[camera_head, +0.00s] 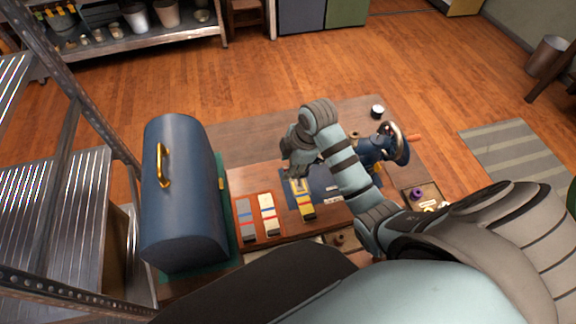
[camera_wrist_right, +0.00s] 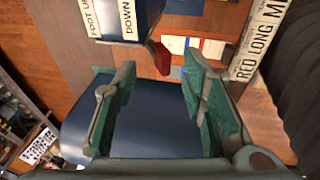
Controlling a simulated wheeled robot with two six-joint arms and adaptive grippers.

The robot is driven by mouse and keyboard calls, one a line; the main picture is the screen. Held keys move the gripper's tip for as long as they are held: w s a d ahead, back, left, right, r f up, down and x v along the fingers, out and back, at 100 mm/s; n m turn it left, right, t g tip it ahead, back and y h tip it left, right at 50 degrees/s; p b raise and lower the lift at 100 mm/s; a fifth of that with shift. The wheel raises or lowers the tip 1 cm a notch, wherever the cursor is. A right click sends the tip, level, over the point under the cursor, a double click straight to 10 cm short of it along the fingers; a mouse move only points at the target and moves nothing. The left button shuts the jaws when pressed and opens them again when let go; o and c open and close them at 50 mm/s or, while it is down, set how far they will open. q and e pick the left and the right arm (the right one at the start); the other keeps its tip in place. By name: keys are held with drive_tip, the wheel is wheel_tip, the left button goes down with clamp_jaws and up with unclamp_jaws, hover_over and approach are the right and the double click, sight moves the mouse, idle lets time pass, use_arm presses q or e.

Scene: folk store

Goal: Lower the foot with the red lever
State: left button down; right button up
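The dark blue sewing machine (camera_head: 328,186) stands on the wooden table, largely covered by my right arm in the head view. In the right wrist view, the red lever (camera_wrist_right: 162,58) sticks out beside a plate (camera_wrist_right: 110,20) marked FOOT U… and DOWN. My right gripper (camera_wrist_right: 157,64) is open, with green-padded fingers wide apart. The lever shows in the gap between its fingertips, with no visible contact. In the head view the right gripper (camera_head: 294,168) is over the machine's left end; its fingertips are hard to make out. The foot is hidden. My left gripper is out of view.
A domed blue case (camera_head: 185,190) with a brass handle stands left of the machine. A tray of striped swatches (camera_head: 258,217) lies between them. The handwheel (camera_head: 399,146) is at the right, near a small spool box (camera_head: 424,197). A metal shelf (camera_head: 75,195) borders the left.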

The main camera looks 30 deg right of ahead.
drive_tip(key=v, duration=0.6)
drive_tip(key=shift+s, duration=0.1)
idle(0.7)
